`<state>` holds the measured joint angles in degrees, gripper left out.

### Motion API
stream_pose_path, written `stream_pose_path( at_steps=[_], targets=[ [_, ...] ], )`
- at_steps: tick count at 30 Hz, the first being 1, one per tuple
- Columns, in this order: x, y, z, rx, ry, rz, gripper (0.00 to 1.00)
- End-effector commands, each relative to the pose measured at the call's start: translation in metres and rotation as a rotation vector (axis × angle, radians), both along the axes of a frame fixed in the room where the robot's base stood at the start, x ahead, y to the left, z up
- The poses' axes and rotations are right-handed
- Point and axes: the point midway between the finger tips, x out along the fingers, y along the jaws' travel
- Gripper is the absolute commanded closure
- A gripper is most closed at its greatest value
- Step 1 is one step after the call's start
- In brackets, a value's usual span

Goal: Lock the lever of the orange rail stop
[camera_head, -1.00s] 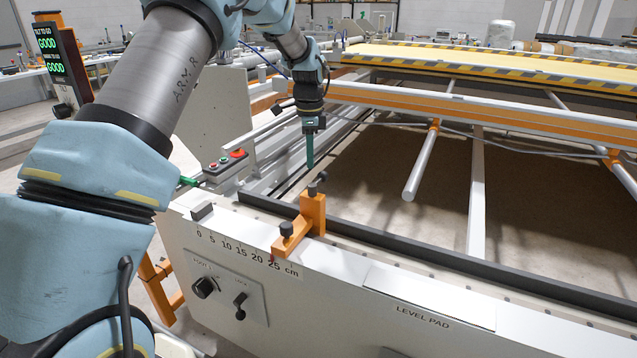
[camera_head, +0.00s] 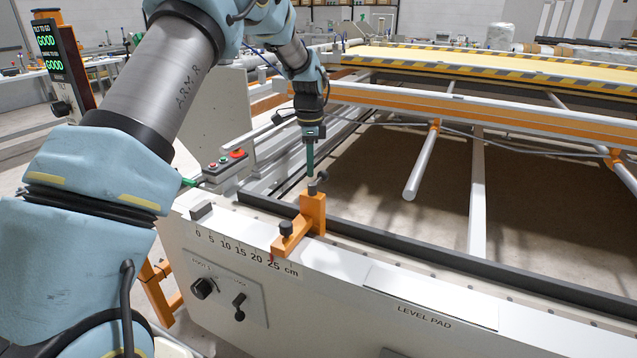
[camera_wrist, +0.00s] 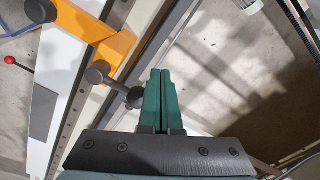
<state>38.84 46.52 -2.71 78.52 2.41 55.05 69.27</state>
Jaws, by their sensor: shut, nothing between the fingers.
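The orange rail stop (camera_head: 312,213) sits on the front rail by the centimetre scale, near the 25 mark. A dark knob (camera_head: 286,228) is on its front arm, and a dark lever with a round end (camera_head: 318,185) is on top of its upright block. My gripper (camera_head: 309,177) points down with its green fingers together and empty, just behind the lever. In the wrist view the shut fingers (camera_wrist: 160,78) are right beside the lever's round end (camera_wrist: 134,97); I cannot tell whether they touch. The orange stop (camera_wrist: 100,38) shows at upper left there.
A control box with a red button (camera_head: 225,163) stands left of the rail. A panel with two dark knobs (camera_head: 222,290) is on the white front face. A dark rail (camera_head: 430,250) runs to the right. The space above the level pad (camera_head: 430,294) is clear.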

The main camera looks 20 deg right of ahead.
Motion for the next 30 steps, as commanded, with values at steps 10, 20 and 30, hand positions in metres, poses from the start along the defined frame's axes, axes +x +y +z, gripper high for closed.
stream_pose_path(
  at_steps=[10, 20, 30],
  targets=[
    [-0.005, -0.011, 0.001, -0.001, -0.001, -0.001, 1.0],
    [-0.008, -0.016, 0.001, -0.001, -0.001, -0.001, 1.0],
    [-0.015, -0.026, 0.001, -0.001, 0.0, 0.0, 1.0]
  ],
)
